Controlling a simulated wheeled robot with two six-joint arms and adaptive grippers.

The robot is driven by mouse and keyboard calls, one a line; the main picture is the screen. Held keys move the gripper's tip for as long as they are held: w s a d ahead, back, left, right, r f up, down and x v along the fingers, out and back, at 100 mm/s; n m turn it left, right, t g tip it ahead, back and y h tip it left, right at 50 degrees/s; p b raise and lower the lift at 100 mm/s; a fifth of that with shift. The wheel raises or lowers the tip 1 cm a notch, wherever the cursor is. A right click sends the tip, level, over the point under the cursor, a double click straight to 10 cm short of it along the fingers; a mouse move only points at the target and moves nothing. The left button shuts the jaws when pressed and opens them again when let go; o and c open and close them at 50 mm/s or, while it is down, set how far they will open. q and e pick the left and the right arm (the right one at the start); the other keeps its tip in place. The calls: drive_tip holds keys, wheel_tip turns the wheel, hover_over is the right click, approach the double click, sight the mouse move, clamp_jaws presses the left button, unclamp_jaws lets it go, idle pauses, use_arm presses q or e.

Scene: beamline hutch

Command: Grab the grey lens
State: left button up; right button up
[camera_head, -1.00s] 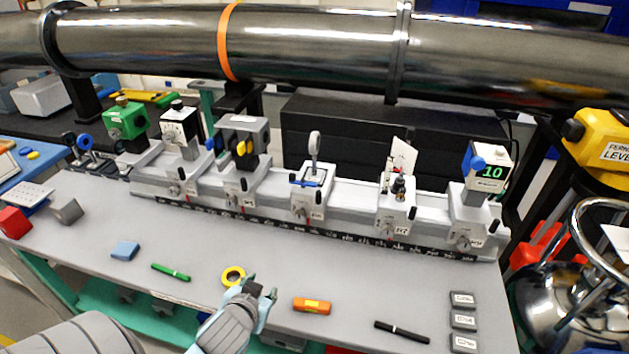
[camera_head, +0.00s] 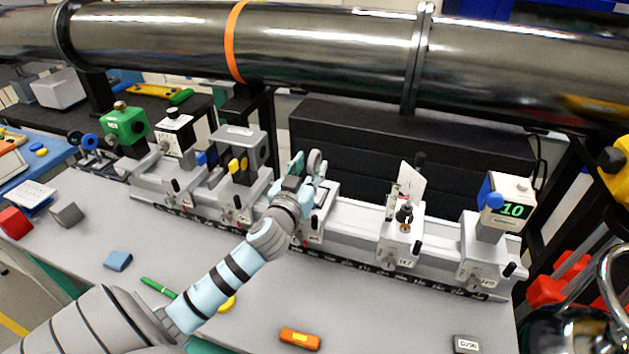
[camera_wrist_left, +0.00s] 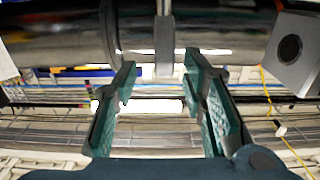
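The grey lens (camera_head: 314,161) is a small round disc upright on a mount on the white rail, near the middle in the head view. My left gripper (camera_head: 308,172) has its fingers up at the lens, partly hiding it and its mount. In the left wrist view, the lens (camera_wrist_left: 165,46) shows edge-on as a narrow grey bar. It lines up with the gap between the two open green fingers (camera_wrist_left: 159,80), with space visible on both sides. I cannot tell how deep it sits between them. My right gripper is not in view.
A grey box unit with yellow knob (camera_head: 240,152) stands left of the lens on the rail (camera_head: 350,236). A white plate mount (camera_head: 411,184) and a display unit (camera_head: 505,206) stand to the right. A large steel pipe (camera_head: 320,45) runs above. An orange block (camera_head: 300,338) lies in front.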

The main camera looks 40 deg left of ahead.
sight(312, 160)
use_arm(q)
drive_tip(key=x, duration=0.3)
drive_tip(key=p+x, duration=0.1)
drive_tip(key=shift+w+a+r, duration=0.25)
drive_tip(key=shift+w+a, duration=0.05)
drive_tip(key=shift+s, duration=0.1)
drive_tip(key=shift+c, duration=1)
clamp_jaws()
